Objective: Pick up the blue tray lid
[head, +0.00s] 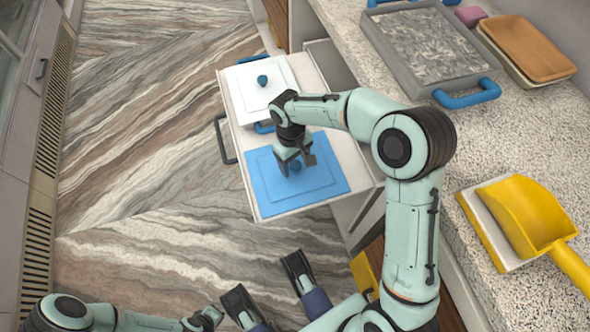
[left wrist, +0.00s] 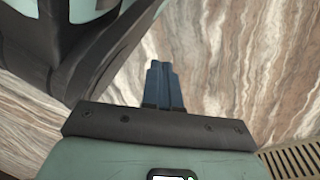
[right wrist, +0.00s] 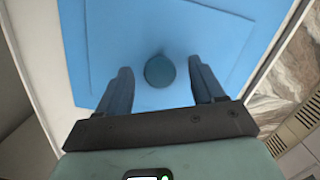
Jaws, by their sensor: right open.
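The blue tray lid (head: 325,182) lies flat in the near part of an open white drawer, with a round blue knob (right wrist: 160,71) in its middle. My right gripper (head: 296,164) is above the lid, pointing down. In the right wrist view its two fingers are apart, one on each side of the knob, with visible gaps and no grip on it. In the head view the arm and gripper partly cover the lid and knob. My left gripper (left wrist: 162,66) is away from the lid, over the floor, with its fingers together and nothing seen between them.
A white lid (head: 260,90) with a blue knob sits behind the blue lid in the same drawer (head: 310,70). The counter at right holds a grey tray (head: 398,75) with blue handles, brown trays (head: 528,45) and a yellow scoop (head: 525,210). The floor at left is clear.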

